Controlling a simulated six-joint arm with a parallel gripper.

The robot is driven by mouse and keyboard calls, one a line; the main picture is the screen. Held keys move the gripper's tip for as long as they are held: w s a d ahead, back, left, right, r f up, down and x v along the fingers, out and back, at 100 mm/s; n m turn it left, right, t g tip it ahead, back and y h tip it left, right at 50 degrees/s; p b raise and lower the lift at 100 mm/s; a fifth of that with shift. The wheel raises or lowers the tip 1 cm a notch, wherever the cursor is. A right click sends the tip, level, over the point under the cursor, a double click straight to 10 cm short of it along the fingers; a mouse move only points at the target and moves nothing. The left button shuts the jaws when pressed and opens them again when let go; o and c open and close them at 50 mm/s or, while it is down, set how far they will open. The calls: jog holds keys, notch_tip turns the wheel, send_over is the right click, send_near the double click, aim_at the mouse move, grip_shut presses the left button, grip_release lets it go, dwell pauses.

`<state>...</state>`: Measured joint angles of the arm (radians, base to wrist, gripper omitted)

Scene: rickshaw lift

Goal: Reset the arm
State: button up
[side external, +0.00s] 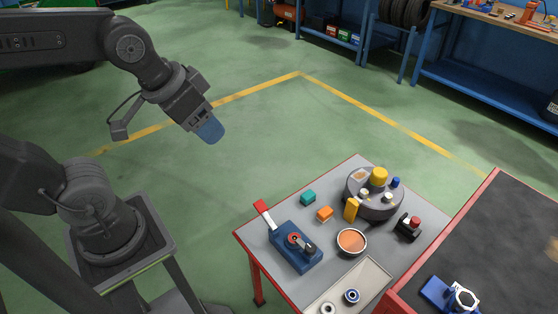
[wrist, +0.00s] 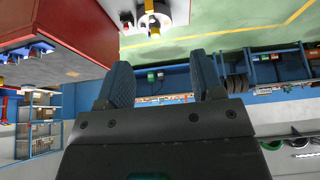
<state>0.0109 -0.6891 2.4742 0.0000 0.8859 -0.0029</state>
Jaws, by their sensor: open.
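My gripper (side external: 210,130) hangs in the air in the upper left of the side external view, well apart from the small table and its things. In the wrist view its two blue fingers (wrist: 161,88) stand wide apart with nothing between them. My arm is raised and folded, with the gripper tilted downward to the right.
A grey-topped table (side external: 275,213) holds a blue fixture with a red lever (side external: 295,245), a round dark turntable (side external: 375,205), a copper-coloured bowl (side external: 351,242), and small blocks. A dark-topped red bench (side external: 520,230) stands at right. Blue workbenches (side external: 490,70) line the back; open floor lies between.

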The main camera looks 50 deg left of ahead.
jog(key=shift+s+a, duration=0.15)
jog(key=shift+s, duration=0.4)
